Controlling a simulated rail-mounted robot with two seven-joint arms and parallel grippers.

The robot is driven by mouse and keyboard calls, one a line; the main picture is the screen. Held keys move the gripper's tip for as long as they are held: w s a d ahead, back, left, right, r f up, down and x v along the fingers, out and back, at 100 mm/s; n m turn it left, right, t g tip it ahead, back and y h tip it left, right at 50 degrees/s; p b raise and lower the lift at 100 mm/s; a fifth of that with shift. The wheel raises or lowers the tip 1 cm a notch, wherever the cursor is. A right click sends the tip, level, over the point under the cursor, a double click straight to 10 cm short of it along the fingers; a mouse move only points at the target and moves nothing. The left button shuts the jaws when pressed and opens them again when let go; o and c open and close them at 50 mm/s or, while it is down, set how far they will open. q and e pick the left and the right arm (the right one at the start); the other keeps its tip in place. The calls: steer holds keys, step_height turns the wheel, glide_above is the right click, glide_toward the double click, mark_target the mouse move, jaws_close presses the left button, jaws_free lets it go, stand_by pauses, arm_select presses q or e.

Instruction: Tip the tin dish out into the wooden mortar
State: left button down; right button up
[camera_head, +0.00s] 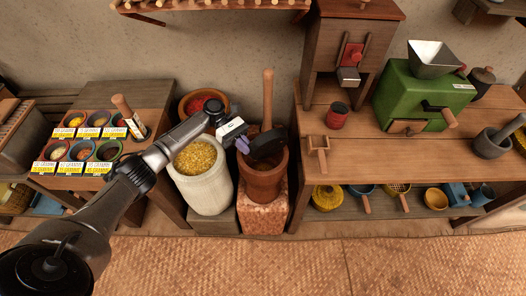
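The wooden mortar (262,184) stands on a reddish block in the middle of the view, with a tall wooden pestle (267,95) rising behind the dish. My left gripper (243,144) is over the mortar's left rim, its purple fingers closed at the edge of a dark round dish (268,143), which looks like the tin dish. The dish is held tilted above the mortar's mouth and hides part of it. Brownish stuff shows in the mortar below the dish. What is in the dish cannot be made out. My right gripper is not in view.
A white sack of yellow grain (204,187) stands just left of the mortar, with a bowl of red stuff (199,104) behind it. A workbench (370,145) on the right carries a red cup (338,116) and a green mill (412,97). Labelled spice pots stand at left.

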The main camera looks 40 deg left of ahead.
arm_select(q)
steer(key=shift+s+d+r+y+p, duration=0.1)
steer(key=shift+s+d+y+p, duration=0.1)
steer(key=shift+d, duration=0.25)
steer(key=shift+s+d+r+y+p, duration=0.1)
steer(key=shift+d+y+p, duration=0.1)
steer(key=shift+d, duration=0.25)
steer(key=s+d+f+m+t+y+p, duration=0.1)
steer(key=d+y+p, duration=0.5)
steer(key=p, duration=1)
steer(key=s+d+f+m+t+y+p, duration=0.1)
steer(key=s+d+f+t+y+p, duration=0.2)
steer(key=d+y+p, duration=0.4)
steer(key=shift+s+d+f+t+y+p, duration=0.4)
steer(key=shift+s+p, duration=0.6)
steer(key=shift+p, duration=3.6)
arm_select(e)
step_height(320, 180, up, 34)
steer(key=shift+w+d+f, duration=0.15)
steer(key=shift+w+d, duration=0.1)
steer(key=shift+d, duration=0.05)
arm_select(q)
steer(key=shift+m, duration=0.3)
